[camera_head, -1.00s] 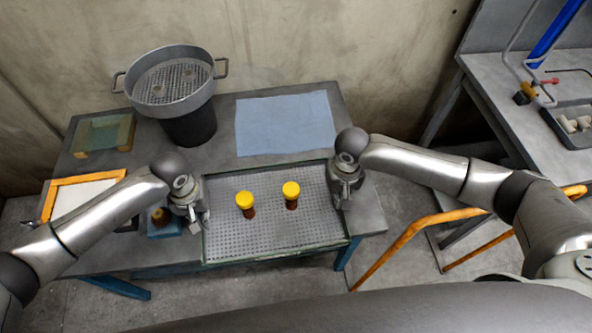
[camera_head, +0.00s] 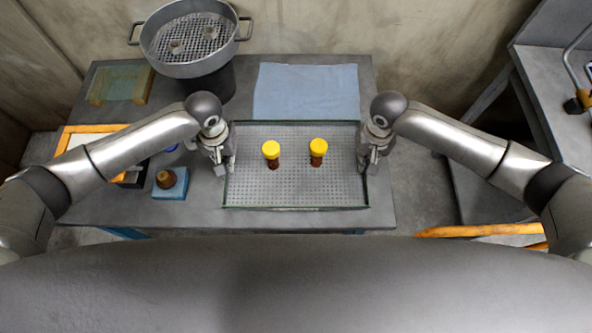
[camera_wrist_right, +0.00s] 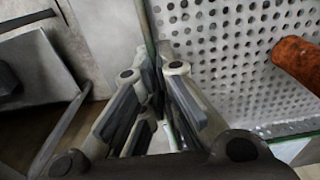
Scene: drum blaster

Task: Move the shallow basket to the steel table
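The shallow basket (camera_head: 345,192), a perforated rectangular metal tray with a dark green rim, is over the front right of the grey steel table (camera_head: 258,219). I cannot tell whether it rests on the top or hovers just above. Two yellow-capped brown bottles (camera_head: 271,152) (camera_head: 318,151) stand in it. My left gripper (camera_head: 226,164) is at the basket's left rim and seems shut on it; its fingertips are small here. My right gripper (camera_head: 368,161) is at the right rim. In the right wrist view its fingers (camera_wrist_right: 155,80) close around the basket's thin wall (camera_wrist_right: 147,25).
A blue cloth (camera_head: 306,90) lies right behind the basket. A round pot with a perforated insert (camera_head: 194,70) stands at the back left. A blue block with a brown knob (camera_head: 174,187) sits left of the basket. Another grey table (camera_head: 545,100) is at the right.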

